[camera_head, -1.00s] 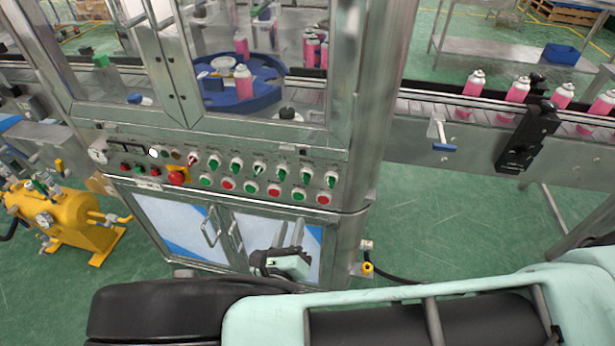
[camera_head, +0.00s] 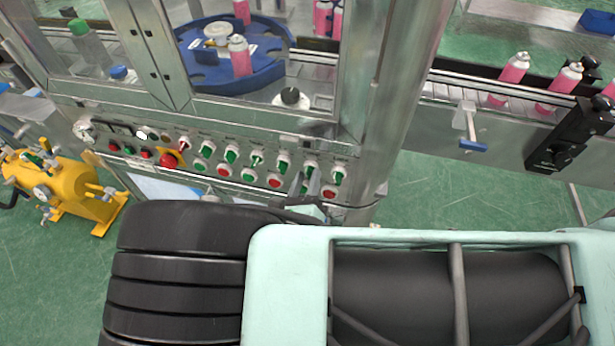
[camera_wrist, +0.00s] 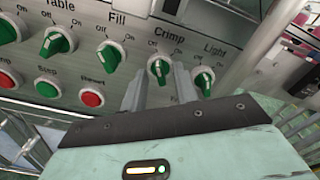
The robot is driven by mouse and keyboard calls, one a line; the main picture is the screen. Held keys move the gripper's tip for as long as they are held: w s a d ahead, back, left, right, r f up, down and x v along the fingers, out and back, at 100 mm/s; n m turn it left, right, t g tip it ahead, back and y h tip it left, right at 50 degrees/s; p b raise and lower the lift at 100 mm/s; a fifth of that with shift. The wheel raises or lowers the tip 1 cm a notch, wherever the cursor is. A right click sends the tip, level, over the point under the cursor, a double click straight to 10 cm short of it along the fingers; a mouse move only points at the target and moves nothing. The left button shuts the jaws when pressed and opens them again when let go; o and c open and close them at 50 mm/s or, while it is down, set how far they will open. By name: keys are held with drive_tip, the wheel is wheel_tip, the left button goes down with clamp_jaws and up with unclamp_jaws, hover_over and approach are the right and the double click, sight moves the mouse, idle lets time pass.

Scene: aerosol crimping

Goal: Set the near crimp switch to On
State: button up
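The crimp switch (camera_wrist: 159,70) is a green knob on a white round base under the label "Crimp" in the wrist view. Its handle stands near upright and leans slightly to the upper left, toward the Off mark. In the head view the crimp switch (camera_head: 311,167) is in the panel's upper row, second from the right. My gripper (camera_wrist: 158,77) is open. Its two grey fingers stand apart, on the left and right of the knob, pointing at the panel. I cannot tell whether they touch it. In the head view my gripper (camera_head: 306,180) is partly hidden by my arm.
The light switch (camera_wrist: 205,80) is close to the right finger, and the fill switch (camera_wrist: 110,53) is to the left. Red buttons (camera_wrist: 92,99) sit below. A red emergency stop (camera_head: 168,160) is farther left. A metal post (camera_head: 385,130) stands right of the panel.

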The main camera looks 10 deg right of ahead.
clamp_jaws()
drive_tip(key=shift+m, duration=0.4)
drive_tip(key=m+b, duration=0.1)
drive_tip(key=m, duration=0.4)
drive_tip(key=shift+f+m, duration=0.1)
drive_tip(key=shift+m, duration=0.2)
drive_tip(key=m, duration=0.5)
drive_tip(key=shift+b, duration=0.4)
drive_tip(key=shift+m, duration=0.4)
drive_tip(key=shift+o, duration=0.7)
unclamp_jaws()
drive_tip(key=shift+s, duration=0.1)
